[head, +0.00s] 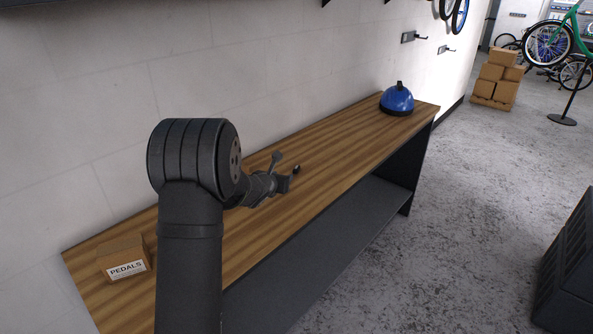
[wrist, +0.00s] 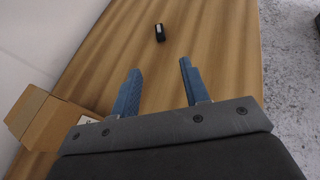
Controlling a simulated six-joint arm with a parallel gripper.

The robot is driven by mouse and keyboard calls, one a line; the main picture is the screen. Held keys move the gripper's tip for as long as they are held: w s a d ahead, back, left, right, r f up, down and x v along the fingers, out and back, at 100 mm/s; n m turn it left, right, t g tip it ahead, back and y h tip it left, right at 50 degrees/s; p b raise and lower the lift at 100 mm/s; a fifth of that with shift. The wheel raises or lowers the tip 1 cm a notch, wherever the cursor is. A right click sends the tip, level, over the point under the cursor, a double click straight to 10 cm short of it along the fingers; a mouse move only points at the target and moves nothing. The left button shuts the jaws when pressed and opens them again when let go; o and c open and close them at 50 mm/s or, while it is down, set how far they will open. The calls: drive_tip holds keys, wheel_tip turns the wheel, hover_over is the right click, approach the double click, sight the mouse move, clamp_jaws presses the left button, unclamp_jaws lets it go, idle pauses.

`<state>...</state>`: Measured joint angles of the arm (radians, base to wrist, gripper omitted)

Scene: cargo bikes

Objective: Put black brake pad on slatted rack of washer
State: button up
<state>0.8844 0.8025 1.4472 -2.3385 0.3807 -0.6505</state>
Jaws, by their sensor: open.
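A small black brake pad (head: 296,169) lies on the wooden bench top, just beyond my gripper (head: 284,183). In the wrist view the pad (wrist: 160,32) shows as a small black piece with a pale mark. It lies ahead of my two blue fingers (wrist: 159,65), roughly in line with the gap between them. The fingers are apart, with nothing between them. I cannot make out a washer or a slatted rack in either view.
The long wooden bench (head: 340,140) runs along a pale wall. A blue dome with a black base (head: 397,100) stands at its far end. A cardboard PEDALS box (head: 125,262) sits at the near left. Bench top around the pad is clear. Dark crates (head: 570,265) stand at right.

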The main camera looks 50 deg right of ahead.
approach(297, 166)
drive_tip(key=shift+w+d+f, duration=0.3)
drive_tip(key=shift+d+f, duration=0.15)
drive_tip(key=shift+d, duration=0.15)
drive_tip(key=shift+w+d+f, duration=0.3)
drive_tip(key=shift+d+f, duration=0.2)
drive_tip(key=shift+d, duration=0.1)
drive_tip(key=shift+r+x, duration=0.15)
drive_tip(key=shift+x, duration=1.3)
drive_tip(key=shift+r+x, duration=0.15)
drive_tip(key=shift+x, duration=1.25)
drive_tip(key=shift+d, duration=0.15)
clamp_jaws()
